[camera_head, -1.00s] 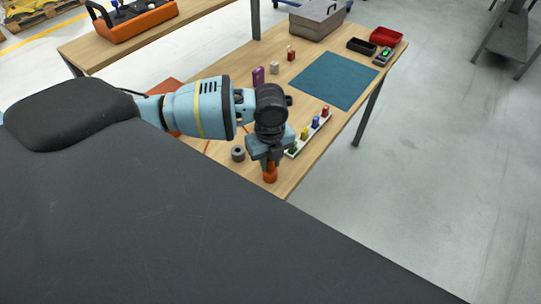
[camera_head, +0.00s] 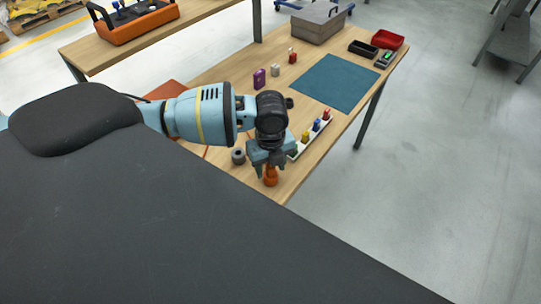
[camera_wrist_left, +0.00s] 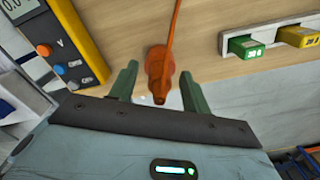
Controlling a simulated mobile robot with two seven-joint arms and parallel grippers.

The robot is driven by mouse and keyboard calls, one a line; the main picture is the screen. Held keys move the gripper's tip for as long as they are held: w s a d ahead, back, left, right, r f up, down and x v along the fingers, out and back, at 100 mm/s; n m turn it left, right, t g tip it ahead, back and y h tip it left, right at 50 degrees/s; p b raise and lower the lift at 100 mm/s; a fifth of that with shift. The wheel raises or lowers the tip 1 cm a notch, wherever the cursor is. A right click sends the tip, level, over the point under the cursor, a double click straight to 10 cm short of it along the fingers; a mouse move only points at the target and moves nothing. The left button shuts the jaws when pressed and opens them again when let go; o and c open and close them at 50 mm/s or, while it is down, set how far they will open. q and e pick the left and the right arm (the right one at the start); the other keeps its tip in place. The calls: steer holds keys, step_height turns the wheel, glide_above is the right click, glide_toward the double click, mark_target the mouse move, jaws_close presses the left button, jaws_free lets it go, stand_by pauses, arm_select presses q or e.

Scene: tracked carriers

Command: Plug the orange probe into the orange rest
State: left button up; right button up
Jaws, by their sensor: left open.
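My left gripper (camera_head: 270,172) points down at the near end of the wooden table in the head view. It also shows in the left wrist view (camera_wrist_left: 158,90), where its two green fingers are spread and open. An orange piece (camera_head: 271,178) stands between and below the fingers, with a wider lower part. In the wrist view the orange piece (camera_wrist_left: 159,68) has a rounded body and an orange cable running away from it; gaps show on both sides. I cannot separate probe from rest, or tell how deep one sits in the other. My right gripper is not in view.
A white strip (camera_head: 297,154) with coloured plugs lies right beside the gripper. A grey ring (camera_head: 238,156) sits to its left. A yellow meter (camera_wrist_left: 62,42) shows in the wrist view. The blue mat (camera_head: 336,81) farther back is clear.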

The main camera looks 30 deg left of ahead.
arm_select(q)
steer(key=shift+r, duration=3.9)
